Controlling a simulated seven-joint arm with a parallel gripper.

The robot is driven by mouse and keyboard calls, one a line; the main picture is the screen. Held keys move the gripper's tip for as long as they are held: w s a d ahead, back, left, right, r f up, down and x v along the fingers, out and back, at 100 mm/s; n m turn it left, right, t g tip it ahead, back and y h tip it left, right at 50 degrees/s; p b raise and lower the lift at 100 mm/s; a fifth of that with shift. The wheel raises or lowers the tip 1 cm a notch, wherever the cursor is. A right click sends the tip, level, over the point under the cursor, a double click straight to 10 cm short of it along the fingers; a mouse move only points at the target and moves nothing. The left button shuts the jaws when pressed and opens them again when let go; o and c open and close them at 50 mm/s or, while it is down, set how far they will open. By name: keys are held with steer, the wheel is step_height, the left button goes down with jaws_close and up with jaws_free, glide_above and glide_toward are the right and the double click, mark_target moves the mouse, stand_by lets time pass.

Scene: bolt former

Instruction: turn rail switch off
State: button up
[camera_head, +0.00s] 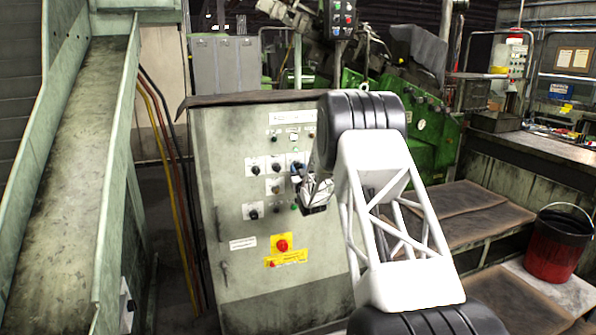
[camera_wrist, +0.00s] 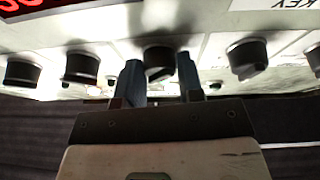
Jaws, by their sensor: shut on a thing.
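A grey control cabinet (camera_head: 228,145) carries several black rotary switches on its front panel. My gripper (camera_head: 298,170) is at the panel's right part, and its hand covers some of the switches there. In the wrist view, my gripper's two blue fingers (camera_wrist: 158,68) stand on either side of a black rotary knob (camera_wrist: 157,58) and are shut on it. The label of this knob is not readable, so I cannot tell its name or setting.
Other black knobs flank the fingers, one at left (camera_wrist: 82,66) and one at right (camera_wrist: 246,56). A red emergency knob (camera_head: 282,245) on a yellow plate sits lower on the cabinet. A chute (camera_head: 65,180) stands at left, and a red bucket (camera_head: 556,250) at right.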

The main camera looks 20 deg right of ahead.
steer(key=n+y, duration=0.1)
steer(key=n, duration=0.1)
steer(key=n+y, duration=0.1)
steer(key=n, duration=0.1)
steer(key=n+y, duration=0.1)
steer(key=n, duration=0.1)
steer(key=shift+d+y, duration=0.25)
steer(key=shift+y, duration=0.05)
steer(key=n+g+y, duration=0.1)
steer(key=n, duration=0.2)
steer(key=n+y, duration=0.1)
steer(key=n, duration=0.2)
steer(key=shift+d+r+n+g+y, duration=0.1)
steer(key=shift+r+n+g+y, duration=0.05)
steer(key=shift+n+g+y, duration=0.2)
steer(key=n+g, duration=0.1)
steer(key=n, duration=0.1)
steer(key=n+y, duration=0.1)
steer(key=n, duration=0.1)
steer(key=shift+d+r+n+g+y, duration=0.1)
steer(key=shift+r+n+g+y, duration=0.05)
steer(key=shift+n+g+y, duration=0.15)
steer(key=n+g, duration=0.2)
steer(key=n, duration=0.3)
steer(key=shift+r, duration=0.1)
steer(key=o, duration=0.9)
steer(key=shift+v, duration=3.9)
